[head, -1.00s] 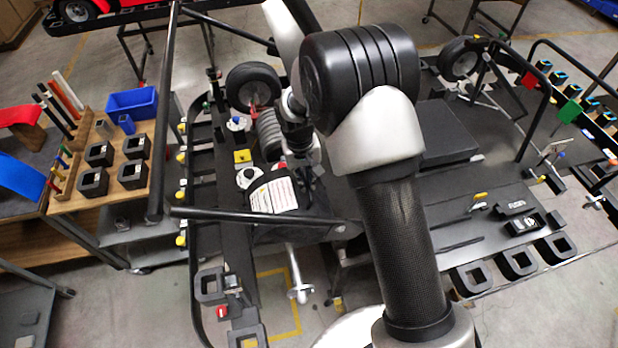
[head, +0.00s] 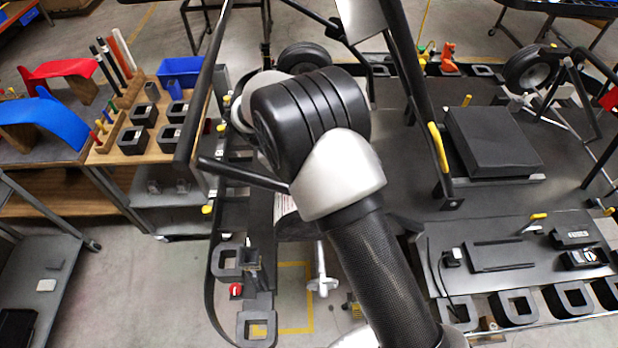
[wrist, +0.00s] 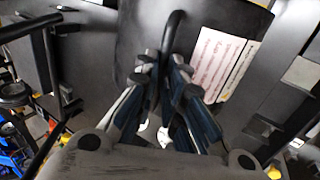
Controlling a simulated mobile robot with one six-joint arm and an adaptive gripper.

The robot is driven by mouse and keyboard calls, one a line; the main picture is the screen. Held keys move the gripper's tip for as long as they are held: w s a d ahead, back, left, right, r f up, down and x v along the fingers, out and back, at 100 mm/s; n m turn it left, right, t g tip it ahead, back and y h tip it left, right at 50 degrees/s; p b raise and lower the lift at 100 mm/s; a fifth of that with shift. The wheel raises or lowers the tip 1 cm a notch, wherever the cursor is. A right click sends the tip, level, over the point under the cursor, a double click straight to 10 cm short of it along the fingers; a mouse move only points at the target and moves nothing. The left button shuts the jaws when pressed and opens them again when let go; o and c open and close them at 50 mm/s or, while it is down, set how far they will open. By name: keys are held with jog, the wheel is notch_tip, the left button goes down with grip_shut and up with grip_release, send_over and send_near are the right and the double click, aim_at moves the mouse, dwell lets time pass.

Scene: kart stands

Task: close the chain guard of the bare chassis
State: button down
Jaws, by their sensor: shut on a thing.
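The chain guard shows in the wrist view as a dark curved panel (wrist: 130,22) with a white label (wrist: 220,60) printed in red. A black bar-like handle (wrist: 172,35) stands out from it. My gripper (wrist: 163,68) has its two fingers on either side of this handle and is shut on it. In the head view my arm covers the gripper and most of the guard; only a sliver of the label (head: 284,205) shows beside my arm. How far the guard is open cannot be told.
Black frame bars of the chassis (head: 240,174) rise close to my arm. A wooden tool board (head: 125,150) with a blue bin (head: 180,71) stands at left. A flat black box (head: 495,140) lies on the deck at right.

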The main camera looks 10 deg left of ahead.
jog(key=shift+s+a+f, duration=0.2)
jog(key=shift+f, duration=0.15)
jog(key=c, duration=2)
grip_release()
jog(key=o, duration=0.3)
jog(key=shift+a, duration=0.15)
jog(key=shift+w, duration=0.1)
jog(key=shift+r, duration=0.5)
notch_tip(320, 180, up, 9)
